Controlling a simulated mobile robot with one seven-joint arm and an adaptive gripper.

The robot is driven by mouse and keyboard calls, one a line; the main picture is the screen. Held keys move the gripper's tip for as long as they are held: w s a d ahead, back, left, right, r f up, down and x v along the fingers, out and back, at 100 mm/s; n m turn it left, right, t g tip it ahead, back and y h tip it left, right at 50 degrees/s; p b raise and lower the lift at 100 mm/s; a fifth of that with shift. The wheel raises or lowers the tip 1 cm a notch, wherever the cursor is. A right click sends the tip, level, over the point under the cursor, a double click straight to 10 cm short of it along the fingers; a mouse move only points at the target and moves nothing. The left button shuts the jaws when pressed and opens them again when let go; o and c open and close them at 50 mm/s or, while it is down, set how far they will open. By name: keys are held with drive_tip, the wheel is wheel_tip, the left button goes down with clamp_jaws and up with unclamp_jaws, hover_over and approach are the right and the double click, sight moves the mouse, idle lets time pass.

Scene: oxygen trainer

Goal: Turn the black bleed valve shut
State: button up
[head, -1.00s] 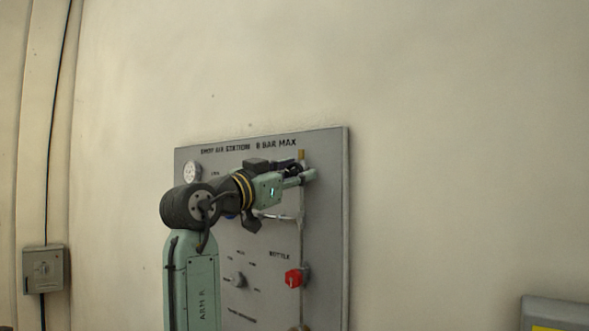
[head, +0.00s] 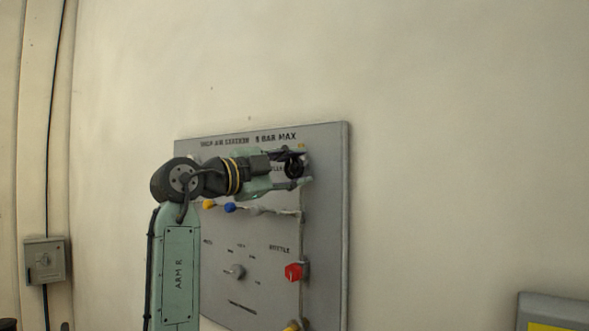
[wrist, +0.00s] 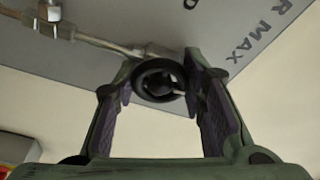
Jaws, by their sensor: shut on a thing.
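The black bleed valve (wrist: 158,80) is a round black handwheel at the end of a metal pipe fitting in the wrist view. My gripper (wrist: 165,90) has one finger on each side of the wheel and is shut on it. In the head view my gripper (head: 300,168) reaches the upper right of the grey panel (head: 325,230). The black wheel (head: 293,166) shows between its fingers there. The arm covers part of the panel's upper left.
A red knob (head: 293,272) sits below on the panel's right pipe. Blue (head: 230,207) and yellow (head: 208,204) knobs sit under my arm. A grey box (head: 44,264) hangs on the left wall.

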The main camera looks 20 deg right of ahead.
drive_tip(key=shift+m, duration=0.9)
drive_tip(key=shift+y, duration=0.3)
drive_tip(key=o, duration=1.2)
drive_tip(key=v, duration=1.2)
drive_tip(key=shift+w, duration=0.1)
